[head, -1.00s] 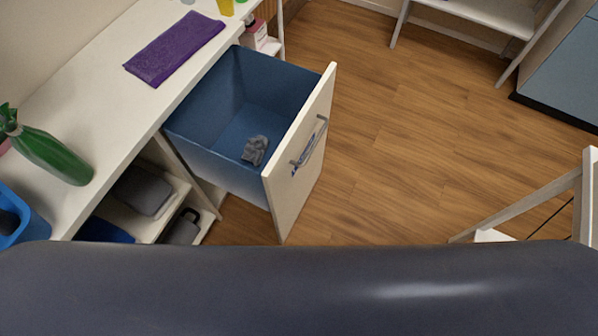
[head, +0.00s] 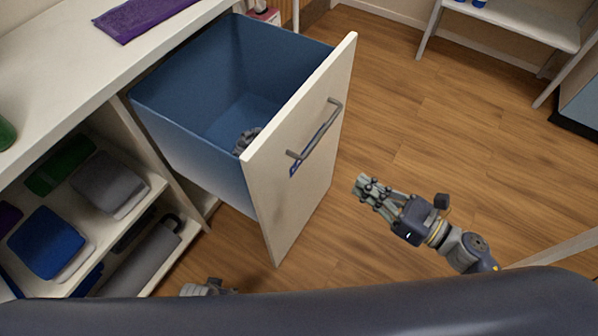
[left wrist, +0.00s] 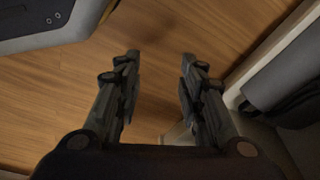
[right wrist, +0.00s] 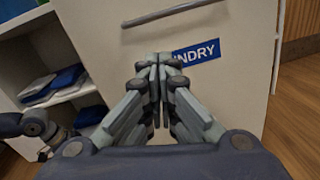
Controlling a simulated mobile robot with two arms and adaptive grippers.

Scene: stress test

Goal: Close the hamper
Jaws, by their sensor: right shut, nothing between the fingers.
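The hamper (head: 300,160) is a pull-out drawer with a cream front, a grey bar handle (head: 318,132) and a blue bin (head: 190,110) behind it. It stands pulled out from the counter, with a grey crumpled cloth (head: 246,140) inside. My right gripper (head: 362,184) is shut and empty, to the right of the front and apart from it in the head view. In the right wrist view the closed fingers (right wrist: 158,58) point at the front, below the handle and beside a blue label (right wrist: 196,52). My left gripper (left wrist: 158,62) is open and empty over the floor; only part shows at the head view's bottom.
The white counter (head: 60,75) holds a purple towel (head: 140,14). Open shelves below it hold folded cloths (head: 48,240) and a grey roll (head: 140,262). A white shelf unit (head: 520,22) stands at the back right. The wooden floor (head: 440,120) right of the hamper is clear.

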